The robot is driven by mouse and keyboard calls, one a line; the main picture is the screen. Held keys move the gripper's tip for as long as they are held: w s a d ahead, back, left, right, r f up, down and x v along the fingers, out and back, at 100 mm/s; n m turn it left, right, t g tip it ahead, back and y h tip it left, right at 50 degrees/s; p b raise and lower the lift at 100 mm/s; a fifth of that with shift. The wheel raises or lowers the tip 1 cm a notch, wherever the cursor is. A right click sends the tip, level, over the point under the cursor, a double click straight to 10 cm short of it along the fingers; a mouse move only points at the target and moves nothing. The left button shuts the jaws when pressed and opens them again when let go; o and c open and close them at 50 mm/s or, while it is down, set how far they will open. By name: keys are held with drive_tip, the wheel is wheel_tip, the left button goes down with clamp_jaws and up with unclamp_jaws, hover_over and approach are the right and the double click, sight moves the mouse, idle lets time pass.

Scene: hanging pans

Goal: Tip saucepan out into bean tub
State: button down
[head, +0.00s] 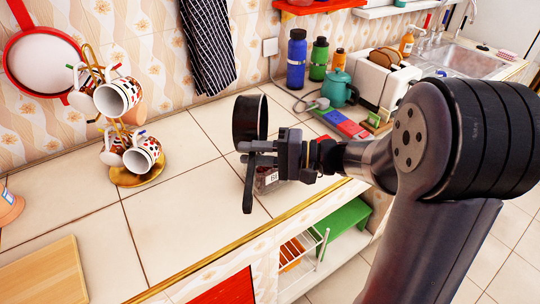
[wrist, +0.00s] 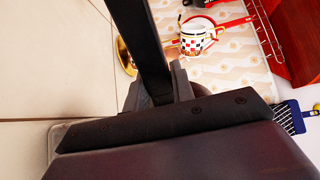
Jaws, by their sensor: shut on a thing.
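The black saucepan (head: 249,118) is tipped onto its side in the air over the counter, its round wall nearly upright. My gripper (head: 262,150) is shut on its dark handle, which also shows as a dark bar in the wrist view (wrist: 148,40). A clear tub with a white label and dark red-brown contents (head: 266,182), apparently the bean tub, stands on the counter below my gripper, partly hidden by the gripper and handle. Whether anything is in the saucepan, or falling from it, I cannot tell.
A mug tree (head: 130,160) with several patterned mugs stands to the left. A teal kettle (head: 340,88), toaster (head: 383,78) and bottles (head: 297,58) stand at the back right. A wooden board (head: 45,275) lies at the front left. The counter between is clear.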

drive_tip(key=shift+s+d+r+y+b, duration=0.1)
drive_tip(key=shift+d+y+b, duration=0.75)
drive_tip(key=shift+b, duration=1.1)
drive_tip(key=shift+s+d+y+b, duration=0.1)
drive_tip(key=shift+d+y+b, duration=0.3)
drive_tip(key=shift+y+b, duration=1.15)
drive_tip(key=shift+d+f+t+b, duration=0.2)
drive_tip(key=shift+d+t+b, duration=0.15)
drive_tip(key=shift+b, duration=1.25)
drive_tip(key=a+h+p, duration=0.1)
drive_tip(key=p, duration=0.3)
drive_tip(key=a+r+h+p, duration=0.1)
drive_tip(key=h+p, duration=0.1)
drive_tip(key=p, duration=0.2)
drive_tip(key=shift+w+a+r, duration=0.15)
drive_tip(key=shift+a+f+h, duration=0.1)
drive_tip(key=shift+f+h, duration=0.2)
drive_tip(key=shift+f, duration=0.15)
drive_tip(key=shift+a+r+p, duration=0.1)
drive_tip(key=shift+p, duration=0.2)
